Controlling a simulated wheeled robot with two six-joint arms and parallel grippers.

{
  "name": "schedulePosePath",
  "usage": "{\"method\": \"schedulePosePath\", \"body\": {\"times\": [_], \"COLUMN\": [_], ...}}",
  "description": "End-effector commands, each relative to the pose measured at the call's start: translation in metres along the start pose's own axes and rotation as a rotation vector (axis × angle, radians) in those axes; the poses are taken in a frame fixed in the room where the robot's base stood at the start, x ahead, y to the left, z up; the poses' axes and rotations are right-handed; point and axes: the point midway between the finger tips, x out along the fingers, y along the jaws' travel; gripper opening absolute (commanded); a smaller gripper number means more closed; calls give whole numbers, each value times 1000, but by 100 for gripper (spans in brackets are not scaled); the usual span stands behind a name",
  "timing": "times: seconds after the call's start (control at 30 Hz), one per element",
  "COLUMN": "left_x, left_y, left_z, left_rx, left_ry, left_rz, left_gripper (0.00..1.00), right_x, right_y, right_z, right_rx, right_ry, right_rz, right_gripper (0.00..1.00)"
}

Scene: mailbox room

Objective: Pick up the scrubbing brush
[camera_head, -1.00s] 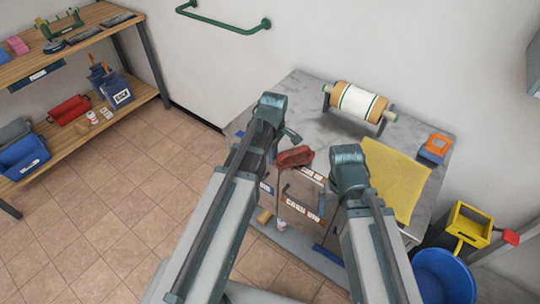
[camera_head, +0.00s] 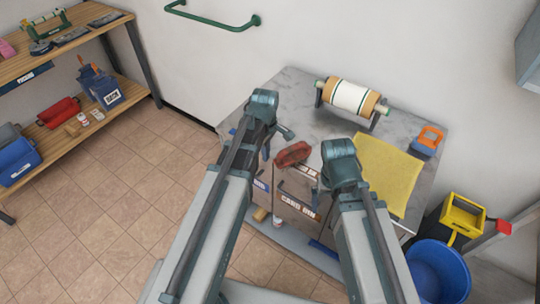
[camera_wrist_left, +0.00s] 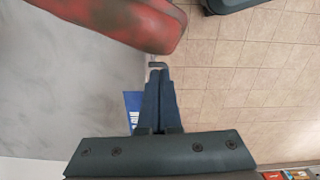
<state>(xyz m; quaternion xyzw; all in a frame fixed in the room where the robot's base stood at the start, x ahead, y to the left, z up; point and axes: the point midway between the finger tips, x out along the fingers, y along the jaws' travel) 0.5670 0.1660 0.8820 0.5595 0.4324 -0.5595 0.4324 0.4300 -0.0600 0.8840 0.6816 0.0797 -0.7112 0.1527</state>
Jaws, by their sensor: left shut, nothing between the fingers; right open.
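A worn red, rounded object (camera_head: 293,154), which looks like the scrubbing brush, lies near the front edge of the grey table (camera_head: 290,95). In the left wrist view its red end (camera_wrist_left: 130,22) fills the upper left, close to my fingertips, with a gap between. My left gripper (camera_head: 267,146) is left of it, at the table's front edge. In the left wrist view my left fingers (camera_wrist_left: 158,72) are shut and empty. My right gripper (camera_head: 338,165) is to the right of the red object, near the yellow cloth; its open fingers are mostly hidden behind its wrist.
A paper roll on a stand (camera_head: 350,97) is at the back of the table. A yellow cloth (camera_head: 388,170) and an orange-and-blue item (camera_head: 428,140) lie right. A blue bucket (camera_head: 440,272) and yellow bin (camera_head: 463,215) stand right. Wooden shelves (camera_head: 75,50) are left, with open floor between.

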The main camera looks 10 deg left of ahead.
Motion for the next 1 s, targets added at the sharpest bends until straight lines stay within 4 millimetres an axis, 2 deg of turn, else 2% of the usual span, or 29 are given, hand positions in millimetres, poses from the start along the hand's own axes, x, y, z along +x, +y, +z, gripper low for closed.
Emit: {"method": "schedulePosePath", "body": {"times": [0.1,0.2,0.6,0.73,0.9,0.93,1.0], "left_x": [-2,-24,-85,-97,-101,-101,-100], "left_y": [2,1,1,1,1,1,0], "left_z": [-17,-13,-13,-13,-13,-13,-12], "left_rx": [0,3,3,3,3,3,13], "left_ry": [0,0,0,0,0,0,0], "left_rz": [0,0,0,0,0,0,-1], "left_gripper": [0,0,0,0,0,2,14], "right_x": [-2,-24,-84,-97,-100,-100,-99], "right_y": [0,2,8,9,10,10,10], "right_z": [0,1,5,6,6,6,6], "right_rx": [0,0,0,0,-1,-1,-1], "right_ry": [0,0,0,0,0,0,0], "right_rz": [0,0,0,0,0,0,0], "right_gripper": [100,100,100,100,100,100,100]}}
